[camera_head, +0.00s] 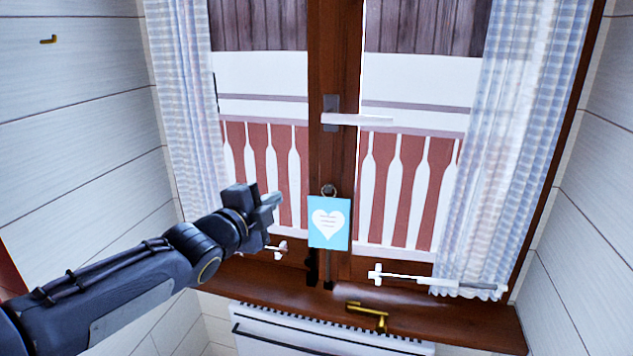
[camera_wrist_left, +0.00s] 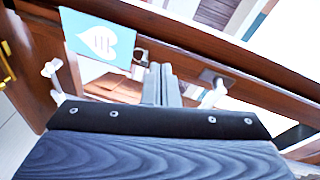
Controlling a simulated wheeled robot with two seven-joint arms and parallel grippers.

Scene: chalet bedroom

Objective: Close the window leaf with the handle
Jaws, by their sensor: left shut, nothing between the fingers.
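The window has brown wooden frames and glass panes (camera_head: 410,180). Its pale handle (camera_head: 357,119) sits on a dark plate on the middle stile (camera_head: 335,160) and points level to the right. In the left wrist view the handle (camera_wrist_left: 212,96) is right of the fingers. My left gripper (camera_head: 271,201) is shut and empty, in front of the left pane, lower than the handle and left of it, apart from it. Its fingers (camera_wrist_left: 162,84) show in the left wrist view. How far the leaf stands open is hard to tell. My right gripper is not in view.
A blue heart card (camera_head: 328,222) hangs from a ring on the middle stile. White stay rods (camera_head: 440,284) lie low on the window. A brass piece (camera_head: 368,314) is at the sill (camera_head: 470,318), above a white radiator (camera_head: 300,335). Checked curtains (camera_head: 515,130) hang at both sides.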

